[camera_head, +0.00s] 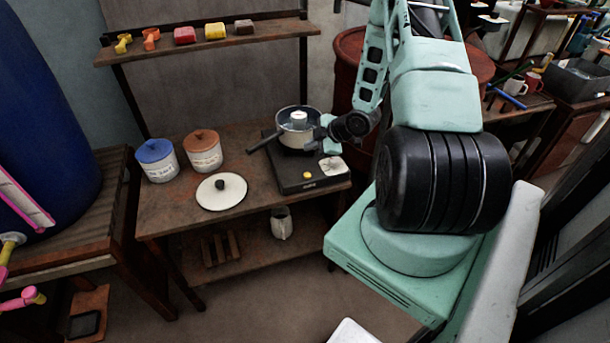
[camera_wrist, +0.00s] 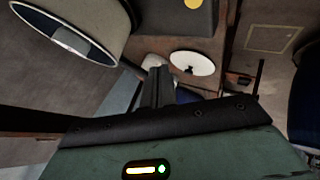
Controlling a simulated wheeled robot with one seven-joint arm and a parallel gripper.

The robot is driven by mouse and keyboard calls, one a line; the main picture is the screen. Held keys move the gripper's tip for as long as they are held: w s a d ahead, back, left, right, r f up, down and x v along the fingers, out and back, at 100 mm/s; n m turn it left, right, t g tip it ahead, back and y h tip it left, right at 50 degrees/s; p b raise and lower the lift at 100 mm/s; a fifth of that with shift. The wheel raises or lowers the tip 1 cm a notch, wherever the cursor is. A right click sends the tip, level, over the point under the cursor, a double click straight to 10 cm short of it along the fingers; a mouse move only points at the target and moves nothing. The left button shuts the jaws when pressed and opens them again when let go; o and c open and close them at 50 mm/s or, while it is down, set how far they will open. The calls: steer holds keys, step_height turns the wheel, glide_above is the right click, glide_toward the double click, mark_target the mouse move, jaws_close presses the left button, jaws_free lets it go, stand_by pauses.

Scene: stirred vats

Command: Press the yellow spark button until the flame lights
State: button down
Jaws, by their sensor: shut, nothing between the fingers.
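The yellow spark button (camera_head: 307,175) sits on the front of the black burner (camera_head: 290,181). It also shows at the top edge of the wrist view (camera_wrist: 193,3). A pot (camera_head: 296,137) with a dark handle stands on the burner, with a white thing inside it. In the wrist view the pot (camera_wrist: 112,20) fills the upper left. My gripper (camera_head: 317,134) is beside the pot's right side, behind and above the button and apart from it. In the wrist view its fingers (camera_wrist: 157,82) are together and empty. I see no flame; the pot hides the burner's middle.
A white lid (camera_head: 221,194) with a black knob lies left of the burner. A blue-lidded jar (camera_head: 157,164) and a brown-lidded jar (camera_head: 204,156) stand behind it. A shelf (camera_head: 215,40) with small coloured items runs above.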

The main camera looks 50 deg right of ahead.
mark_target(310, 175)
step_height(310, 175, down, 9)
steer(key=b, duration=0.6)
steer(key=shift+r+b, duration=0.1)
steer(key=shift+b, duration=0.25)
stand_by(1.6)
steer(key=shift+f+b, duration=0.35)
steer(key=shift+f, duration=0.05)
steer(key=shift+f+b, duration=0.4)
steer(key=shift+f, duration=0.05)
stand_by(0.6)
steer(key=shift+r, duration=0.15)
steer(key=shift+r+p, duration=0.65)
steer(key=shift+r, duration=0.1)
